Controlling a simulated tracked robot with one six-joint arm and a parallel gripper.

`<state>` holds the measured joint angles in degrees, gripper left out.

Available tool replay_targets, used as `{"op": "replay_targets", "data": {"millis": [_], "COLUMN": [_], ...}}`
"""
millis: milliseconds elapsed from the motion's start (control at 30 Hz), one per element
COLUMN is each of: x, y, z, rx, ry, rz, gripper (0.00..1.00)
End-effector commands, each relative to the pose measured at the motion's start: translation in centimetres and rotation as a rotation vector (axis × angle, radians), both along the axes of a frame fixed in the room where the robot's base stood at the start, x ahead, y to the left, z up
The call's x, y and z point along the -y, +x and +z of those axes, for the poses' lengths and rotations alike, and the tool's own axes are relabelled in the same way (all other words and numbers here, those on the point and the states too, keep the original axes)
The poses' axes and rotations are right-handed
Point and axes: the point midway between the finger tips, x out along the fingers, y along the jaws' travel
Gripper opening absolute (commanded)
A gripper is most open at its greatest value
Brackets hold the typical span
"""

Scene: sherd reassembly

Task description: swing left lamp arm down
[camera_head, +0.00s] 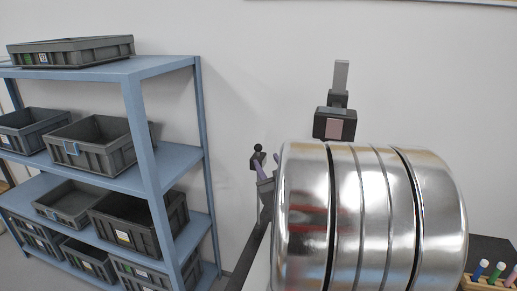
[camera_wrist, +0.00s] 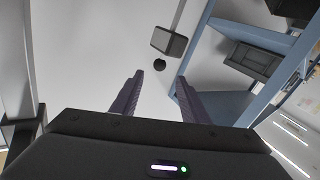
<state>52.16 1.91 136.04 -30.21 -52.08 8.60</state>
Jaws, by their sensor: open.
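The left lamp's head (camera_head: 256,161), a small dark box with a black ball knob (camera_head: 258,148), shows left of centre in the head view. In the wrist view the lamp head (camera_wrist: 173,42) is a grey box, with its round black knob (camera_wrist: 160,64) at its lower left. My gripper (camera_wrist: 160,76) is open. Its purple fingers lie either side of the knob's line, and the knob appears just past the fingertips; contact cannot be told. In the head view my gripper (camera_head: 261,168) is close below the lamp head. The lamp arm is mostly hidden.
Another lamp head (camera_head: 335,125) with a pinkish panel stands to the right. A large shiny metal cylinder hides much of the work area. A blue shelf (camera_head: 141,130) with grey crates (camera_head: 95,143) stands left. Wooden rack (camera_head: 490,285) with coloured tubes is at lower right.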

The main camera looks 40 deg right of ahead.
Motion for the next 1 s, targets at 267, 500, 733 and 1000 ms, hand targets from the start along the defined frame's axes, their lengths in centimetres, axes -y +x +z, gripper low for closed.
{"op": "replay_targets", "data": {"millis": [267, 500, 733, 1000], "x": [1.8, 3.5, 4.9, 5.5], "y": [3.5, 6.5, 9.0, 10.0], "z": [-0.1, 0.0, 0.0, 0.0], "rx": [0.001, 0.0, 0.0, 0.0], "ry": [0.002, 0.001, 0.0, 0.001], "rz": [0.001, 0.001, 0.001, 0.0], "gripper": [0.41, 0.41, 0.41, 0.41]}}
